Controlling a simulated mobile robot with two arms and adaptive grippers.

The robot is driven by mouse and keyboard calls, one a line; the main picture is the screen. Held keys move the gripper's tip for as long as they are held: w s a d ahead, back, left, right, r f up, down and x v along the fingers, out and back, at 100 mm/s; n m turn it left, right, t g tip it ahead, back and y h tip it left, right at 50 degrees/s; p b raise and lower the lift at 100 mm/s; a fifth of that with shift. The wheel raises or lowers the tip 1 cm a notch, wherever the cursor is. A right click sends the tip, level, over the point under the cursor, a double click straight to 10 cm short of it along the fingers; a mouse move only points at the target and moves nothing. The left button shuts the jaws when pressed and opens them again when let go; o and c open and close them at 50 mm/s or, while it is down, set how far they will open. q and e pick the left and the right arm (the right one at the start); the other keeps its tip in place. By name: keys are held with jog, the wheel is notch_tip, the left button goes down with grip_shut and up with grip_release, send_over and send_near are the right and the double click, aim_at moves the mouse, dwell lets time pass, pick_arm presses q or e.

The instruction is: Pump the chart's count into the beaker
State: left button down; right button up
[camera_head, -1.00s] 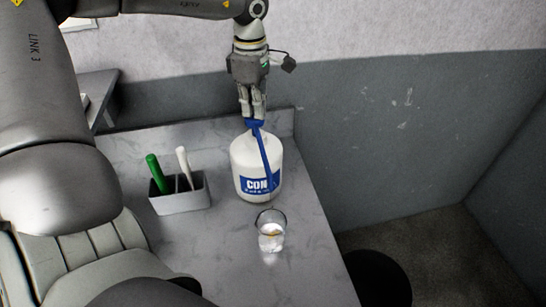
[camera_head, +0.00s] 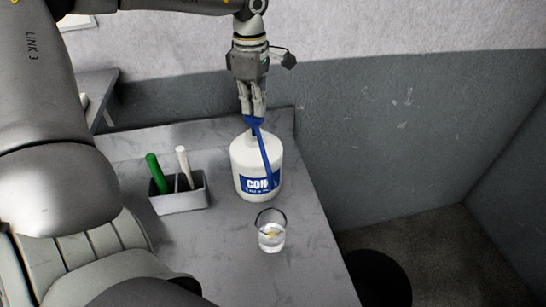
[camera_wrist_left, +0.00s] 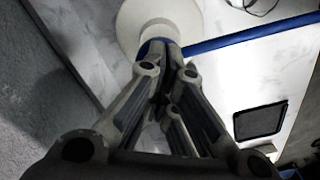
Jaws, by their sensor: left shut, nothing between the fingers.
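A white jug (camera_head: 250,165) with a blue "CON" label stands upright on the grey counter. Its blue pump head (camera_head: 254,121) has a long spout slanting down to the right, toward the beaker. In the left wrist view the fingers (camera_wrist_left: 165,75) are over the blue pump, with the white jug (camera_wrist_left: 160,20) beyond. No chart is legible. My right gripper is not in view.
A grey two-slot holder (camera_head: 181,202) with a green-handled and a white-handled tool stands left of the jug. A dark round stool top (camera_head: 378,278) is beyond the counter's right edge. The counter (camera_head: 310,260) right of the beaker is clear.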

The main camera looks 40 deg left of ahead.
pick_arm(q)
jog(key=shift+r+p, duration=0.8)
jog(key=shift+r, duration=0.85)
jog(key=shift+f, duration=0.1)
jog(key=shift+f+b, duration=2.35)
jog(key=shift+f, duration=0.2)
jog(key=shift+r, duration=0.15)
jog(key=shift+r+p, duration=1.6)
jog(key=shift+r, duration=0.9)
jog(key=shift+f, duration=0.2)
